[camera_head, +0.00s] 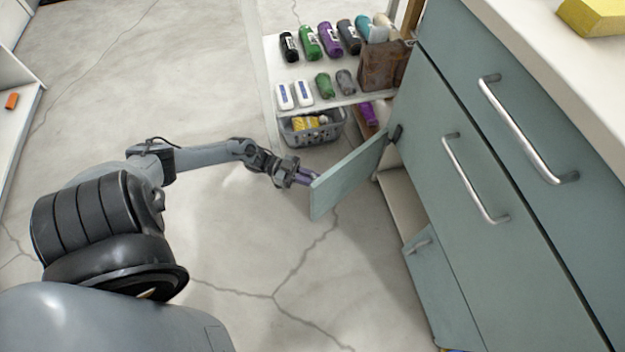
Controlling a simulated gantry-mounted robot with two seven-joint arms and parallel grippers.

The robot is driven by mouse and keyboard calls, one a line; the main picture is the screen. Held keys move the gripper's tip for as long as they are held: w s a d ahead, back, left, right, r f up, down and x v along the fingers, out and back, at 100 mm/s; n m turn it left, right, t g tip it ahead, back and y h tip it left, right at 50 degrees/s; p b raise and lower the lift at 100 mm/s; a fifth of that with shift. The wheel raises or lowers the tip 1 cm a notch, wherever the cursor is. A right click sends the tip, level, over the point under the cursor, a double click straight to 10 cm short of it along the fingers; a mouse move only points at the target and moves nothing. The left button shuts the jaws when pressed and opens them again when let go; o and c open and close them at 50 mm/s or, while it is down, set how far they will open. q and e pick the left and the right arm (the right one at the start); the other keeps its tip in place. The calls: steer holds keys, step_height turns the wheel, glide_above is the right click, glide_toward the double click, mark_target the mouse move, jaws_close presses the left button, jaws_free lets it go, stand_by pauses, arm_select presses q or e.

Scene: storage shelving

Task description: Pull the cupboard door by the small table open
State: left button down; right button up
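The cupboard door (347,180) is a pale green panel at the picture's centre right. It stands swung out from the green cupboard, hinged on its far side by a dark hinge (395,133). An open space shows behind it. My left gripper (306,178) is at the door's free edge, with its purplish fingertips at or against the top corner. I cannot tell whether the fingers are around the edge or only touching it. The door's handle is hidden. My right gripper is not in view. No small table is clearly identifiable.
White shelving (310,68) with several bottles and a grey basket (312,130) stands behind the door. Cupboard fronts with metal handles (475,178) fill the right, beneath a white worktop (560,65) bearing a yellow block (598,16). The floor at centre and left is clear.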

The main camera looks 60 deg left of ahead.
arm_select(q)
steer(key=shift+f, duration=0.1)
steer(key=c, duration=1.3)
jaws_free()
steer(key=v, duration=1)
steer(key=shift+s+a+p, duration=0.25)
steer(key=shift+a+p, duration=0.05)
steer(key=shift+p, duration=0.05)
